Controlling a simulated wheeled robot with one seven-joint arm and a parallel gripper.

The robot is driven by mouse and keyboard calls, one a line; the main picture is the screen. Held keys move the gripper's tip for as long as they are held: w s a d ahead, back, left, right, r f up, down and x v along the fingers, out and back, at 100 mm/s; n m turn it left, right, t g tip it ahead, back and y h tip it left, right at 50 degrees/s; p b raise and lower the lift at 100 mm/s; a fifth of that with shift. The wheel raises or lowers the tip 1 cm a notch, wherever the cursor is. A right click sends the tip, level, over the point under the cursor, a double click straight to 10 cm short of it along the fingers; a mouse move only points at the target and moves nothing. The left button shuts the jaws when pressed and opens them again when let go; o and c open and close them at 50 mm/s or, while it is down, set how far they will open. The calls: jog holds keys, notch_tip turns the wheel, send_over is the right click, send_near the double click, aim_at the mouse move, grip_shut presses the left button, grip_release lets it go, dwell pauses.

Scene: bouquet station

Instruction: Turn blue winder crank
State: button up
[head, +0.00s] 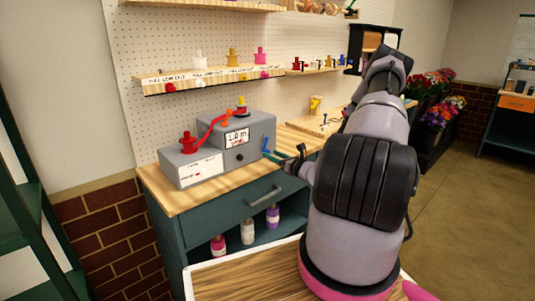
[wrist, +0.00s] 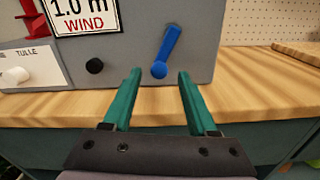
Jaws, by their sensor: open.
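The blue winder crank (wrist: 170,46) is on the front face of the grey winder box (wrist: 215,22). In the wrist view it slants up and to the right from a round blue end at its bottom. My gripper (wrist: 158,76) is open, with its teal fingers pointing at the box's front. The crank's round lower end shows between the two fingertips, and nothing is gripped. Whether a finger touches the crank cannot be told.
The winder box stands on a wooden-topped teal cabinet (head: 170,203). A black knob (wrist: 94,66) is left of the crank, near a WIND sign (wrist: 84,14). A white TULLE knob (wrist: 15,75) is further left. A drawer handle (head: 262,197) is below the top.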

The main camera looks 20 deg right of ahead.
jog(key=shift+x, duration=1.8)
grip_shut()
jog(key=shift+a, duration=0.15)
jog(key=m, duration=0.2)
jog(key=a+r+m, duration=0.1)
jog(key=m, duration=0.2)
jog(key=shift+s+a+r, duration=0.15)
jog(key=shift+s+a, duration=0.05)
jog(key=shift+s, duration=0.05)
jog(key=m, duration=0.1)
jog(key=r+m, duration=0.1)
jog(key=m, duration=0.2)
jog(key=shift+s+a+r+m, duration=0.15)
jog(key=shift+a+r+m, duration=0.15)
jog(key=shift+a+r, duration=0.1)
jog(key=r+m, duration=0.1)
jog(key=m, duration=0.3)
jog(key=shift+r, duration=0.4)
jog(key=shift+d+r+m, duration=0.1)
jog(key=shift+r+m, duration=0.25)
jog(key=shift+m, duration=0.7)
jog(key=shift+d+r+m, duration=0.1)
jog(key=shift+r+m, duration=0.3)
jog(key=shift+m, duration=0.65)
